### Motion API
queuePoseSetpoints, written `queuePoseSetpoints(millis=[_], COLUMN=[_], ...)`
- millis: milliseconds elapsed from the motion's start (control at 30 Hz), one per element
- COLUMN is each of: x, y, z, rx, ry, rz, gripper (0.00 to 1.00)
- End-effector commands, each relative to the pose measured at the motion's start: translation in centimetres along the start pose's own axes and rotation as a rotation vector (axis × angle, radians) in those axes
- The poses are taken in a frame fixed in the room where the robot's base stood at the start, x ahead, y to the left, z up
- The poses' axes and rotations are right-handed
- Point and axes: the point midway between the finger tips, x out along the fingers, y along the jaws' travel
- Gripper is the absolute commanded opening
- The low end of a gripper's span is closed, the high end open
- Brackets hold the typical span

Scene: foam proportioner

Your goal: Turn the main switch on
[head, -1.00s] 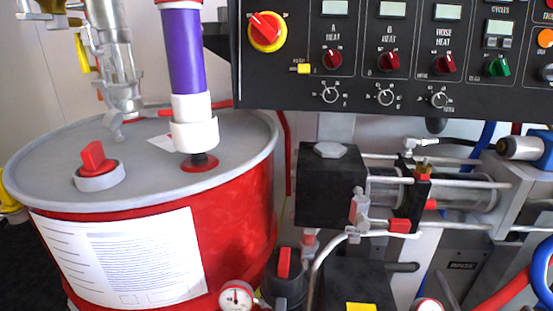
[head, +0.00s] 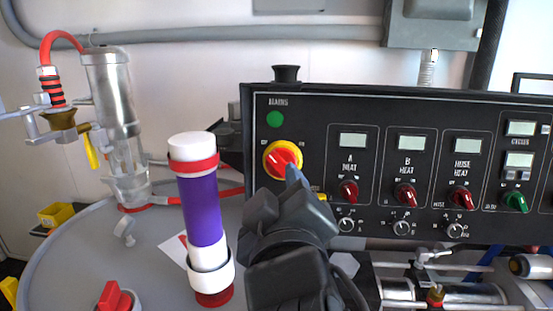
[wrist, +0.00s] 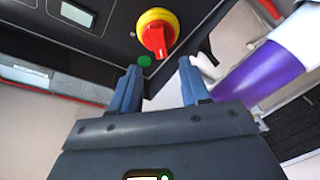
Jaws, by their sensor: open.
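The main switch (head: 283,159) is a red rotary knob on a yellow disc, at the upper left of the black control panel under a "MAINS" label and a green round light (head: 274,119). In the wrist view the switch (wrist: 156,38) shows beyond the fingertips, with its red handle towards me. My gripper (head: 292,174) is in front of the panel, just below and right of the knob in the head view. Its two blue fingers (wrist: 160,82) are apart with nothing between them. In the wrist view they appear short of the knob.
A purple and white cylinder (head: 200,205) stands on the drum left of my gripper. The drum lid (head: 70,250) is at lower left. Several heat dials (head: 348,191) and small displays (head: 353,140) lie right of the switch. A clear glass and metal pump (head: 115,110) stands at left.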

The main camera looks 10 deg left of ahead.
Motion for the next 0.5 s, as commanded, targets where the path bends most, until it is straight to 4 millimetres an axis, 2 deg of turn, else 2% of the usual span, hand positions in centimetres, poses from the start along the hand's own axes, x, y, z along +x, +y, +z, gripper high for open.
queuePoseSetpoints(millis=[300, 500], x=[4.8, 6.4], y=[0.1, 0.1], z=[0.0, 0.1], rx=[0.0, 0.001], ry=[-0.002, -0.002], rz=[0.0, 0.001], gripper=[0.46, 0.46])
